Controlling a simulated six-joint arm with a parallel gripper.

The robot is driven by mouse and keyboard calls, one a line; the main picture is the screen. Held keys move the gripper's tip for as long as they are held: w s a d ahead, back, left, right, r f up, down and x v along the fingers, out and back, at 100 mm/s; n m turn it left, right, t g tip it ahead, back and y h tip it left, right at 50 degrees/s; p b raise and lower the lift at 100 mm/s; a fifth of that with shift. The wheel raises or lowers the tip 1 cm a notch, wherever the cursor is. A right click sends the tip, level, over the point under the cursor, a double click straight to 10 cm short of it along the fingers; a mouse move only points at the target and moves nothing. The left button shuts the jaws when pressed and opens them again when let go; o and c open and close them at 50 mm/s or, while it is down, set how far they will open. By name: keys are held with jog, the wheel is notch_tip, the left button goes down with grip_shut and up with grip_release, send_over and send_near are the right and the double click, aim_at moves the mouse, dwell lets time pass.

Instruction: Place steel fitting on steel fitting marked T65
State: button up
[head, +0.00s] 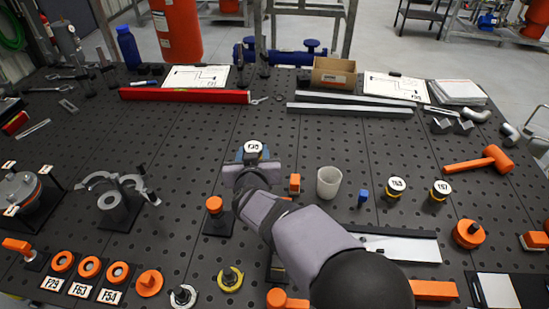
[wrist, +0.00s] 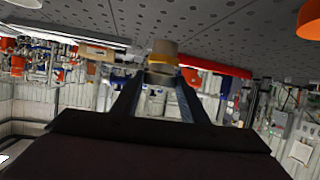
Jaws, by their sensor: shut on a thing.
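My gripper (head: 251,160) is above the middle of the perforated bench, shut on a steel fitting with a white label on top (head: 253,147). In the wrist view my gripper's two fingers (wrist: 160,84) close on the fitting (wrist: 163,56), which has a tan band and a grey part. The label on the held fitting is too small to read surely. Two fittings with white labels and yellow bands stand to the right: the left one, whose label looks like T65 (head: 396,190), and the right one, which looks like T57 (head: 439,196). Both stand apart from my gripper.
A white cup (head: 329,182), an orange block (head: 294,184) and a blue block (head: 363,198) stand between my gripper and the labelled fittings. An orange mallet (head: 483,160) lies at the right. Orange-topped parts (head: 214,205) stand left of my arm.

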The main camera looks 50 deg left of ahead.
jog(key=w+d+r+m+t+h, duration=0.1)
jog(key=w+d+r, duration=0.1)
jog(key=w+d, duration=0.35)
jog(key=w+d+r+m+t+h+p, duration=0.1)
jog(key=w+d+r+m, duration=0.15)
jog(key=w, duration=0.65)
jog(key=w+d+r+m+t+h, duration=0.1)
jog(key=w+d+r+t, duration=0.2)
jog(key=w, duration=0.4)
jog(key=m+h+p, duration=0.1)
jog(key=m+h, duration=0.4)
jog(key=h, duration=0.1)
send_over(393, 188)
jog(key=shift+t, duration=0.4)
jog(key=shift+f, duration=5.2)
jog(key=shift+f, duration=0.2)
jog(key=o, duration=1.1)
jog(key=shift+o, duration=0.2)
